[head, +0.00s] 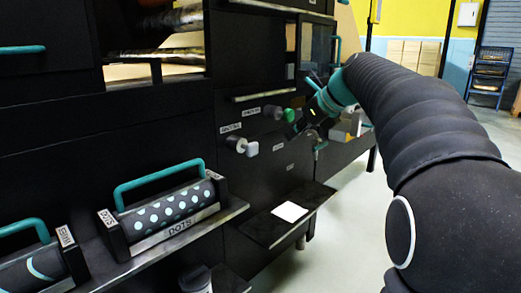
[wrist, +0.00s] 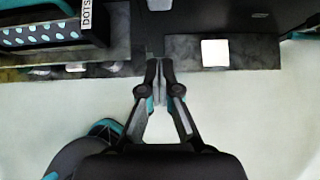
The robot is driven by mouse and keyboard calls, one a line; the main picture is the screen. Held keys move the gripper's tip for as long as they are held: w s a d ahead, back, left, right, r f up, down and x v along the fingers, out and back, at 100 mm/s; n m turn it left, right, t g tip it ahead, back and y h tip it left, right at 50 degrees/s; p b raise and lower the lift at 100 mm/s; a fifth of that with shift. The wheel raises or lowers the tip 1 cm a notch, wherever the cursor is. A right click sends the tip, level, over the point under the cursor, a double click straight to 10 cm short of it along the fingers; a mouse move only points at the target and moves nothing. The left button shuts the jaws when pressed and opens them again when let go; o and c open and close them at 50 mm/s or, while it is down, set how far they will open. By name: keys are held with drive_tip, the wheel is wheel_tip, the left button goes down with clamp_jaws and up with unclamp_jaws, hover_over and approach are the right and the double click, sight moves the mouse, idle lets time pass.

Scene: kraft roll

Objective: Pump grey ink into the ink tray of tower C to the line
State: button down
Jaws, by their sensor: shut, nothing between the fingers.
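My gripper (wrist: 160,68) is shut and empty in the wrist view, its fingertips near the edge of a dark shelf. In the head view my gripper (head: 308,122) is partly hidden by its own body, close to the black machine front and just right of a green round knob (head: 289,115). A pale grey knob (head: 251,149) sits lower left of the green one, beside small white labels too small to read. I cannot make out which part is tower C's ink tray, its line or the grey ink pump.
A dark shelf (head: 262,231) with a white square (head: 290,211) juts out below the knobs; the square also shows in the wrist view (wrist: 215,53). A dotted roller (head: 168,210) marked DOTS, with a teal handle, rests in a cradle at left. Open floor lies right.

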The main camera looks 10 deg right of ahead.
drive_tip(key=b, duration=0.2)
approach(255, 154)
drive_tip(key=shift+x, duration=3.15)
